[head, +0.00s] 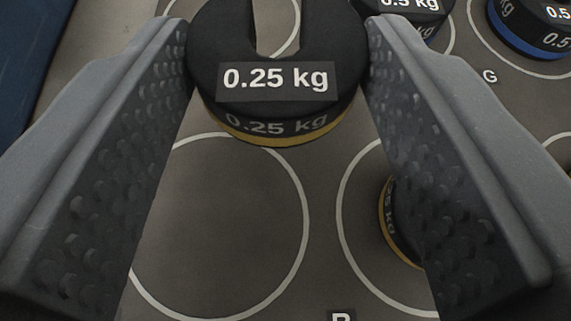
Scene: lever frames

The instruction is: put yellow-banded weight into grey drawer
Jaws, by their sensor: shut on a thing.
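The yellow-banded weight (278,110) is a black slotted disc labelled 0.25 kg, with a yellow band round its lower edge. It is at the top centre of the head view. My gripper (277,55) is shut on it, with one finger against each side. The weight seems to be held above the grey mat, though the gap under it is hard to judge. A second yellow-banded weight (398,220) sits on the mat at the right, mostly hidden behind my right finger. No grey drawer is identifiable in this view.
The grey mat (220,225) has white circles; the one below the held weight is empty. A black weight (408,12) marked 0.5 kg and a blue-banded weight (530,30) stand at the upper right. A dark blue surface (25,60) lies at the upper left.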

